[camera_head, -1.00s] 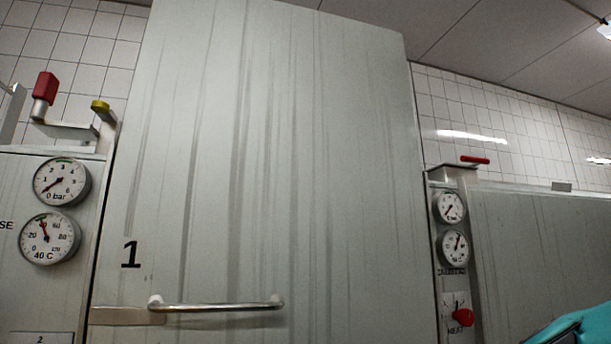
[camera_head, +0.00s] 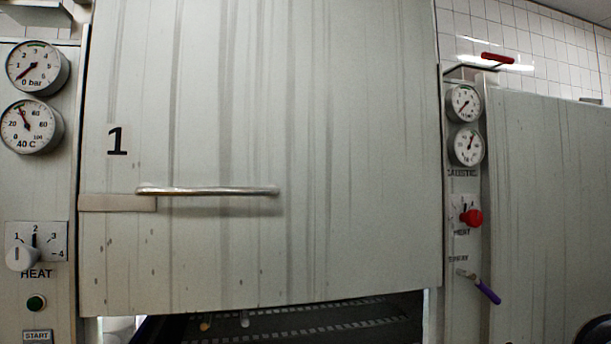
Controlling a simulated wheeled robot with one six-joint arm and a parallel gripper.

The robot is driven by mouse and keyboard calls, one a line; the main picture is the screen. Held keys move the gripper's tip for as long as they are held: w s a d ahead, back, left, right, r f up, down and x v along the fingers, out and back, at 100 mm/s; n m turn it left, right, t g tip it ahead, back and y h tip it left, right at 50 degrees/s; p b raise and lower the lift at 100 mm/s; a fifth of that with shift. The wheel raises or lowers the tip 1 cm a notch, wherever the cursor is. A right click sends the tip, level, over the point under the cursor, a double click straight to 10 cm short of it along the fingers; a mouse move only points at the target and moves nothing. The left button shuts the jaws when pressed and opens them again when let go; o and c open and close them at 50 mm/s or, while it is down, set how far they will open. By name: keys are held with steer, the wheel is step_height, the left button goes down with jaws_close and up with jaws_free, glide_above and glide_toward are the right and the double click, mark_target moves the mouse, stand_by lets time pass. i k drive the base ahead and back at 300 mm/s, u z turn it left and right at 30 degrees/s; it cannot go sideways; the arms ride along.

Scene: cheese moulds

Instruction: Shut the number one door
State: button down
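The number one door (camera_head: 330,130) is a large pale grey panel with dark vertical streaks and a black "1" at its left. It fills the middle of the head view. A horizontal metal bar handle (camera_head: 208,191) is fixed on its lower left part. Below the door's bottom edge an opening shows, with dark perforated racks (camera_head: 320,318) inside, so the door stands raised above it. My gripper is not in view.
On the right are two more gauges (camera_head: 464,103), a red knob (camera_head: 472,217), a purple-handled lever (camera_head: 486,291) and another grey panel (camera_head: 550,210).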

mark_target(235, 155)
steer(key=z, duration=0.5)
steer(key=k, duration=0.7)
steer(key=u, duration=1.55)
steer(key=i, duration=0.45)
